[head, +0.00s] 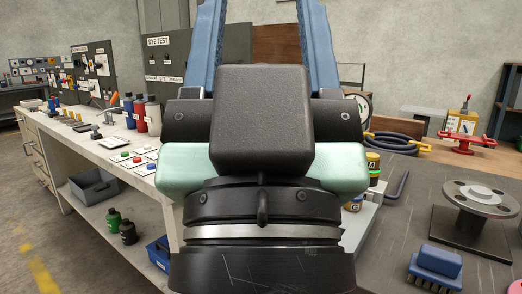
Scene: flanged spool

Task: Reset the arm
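My gripper (262,28) fills the middle of the head view, seen from behind. A black block, a pale green body and a black wrist with a silver band show close to the camera. Two blue fingers with ribbed inner sides reach up past the top edge, so their tips are out of view. A wide gap lies between the fingers, with only the background showing in it. A grey flanged spool (480,197) stands upright on a dark square plate at the right, apart from my gripper.
A blue brush (437,262) lies before the spool on the dark right worktop (394,236). A red valve (464,143) and coiled hose (396,142) are behind. The left bench (90,148) holds bottles (140,113). Floor at far left is clear.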

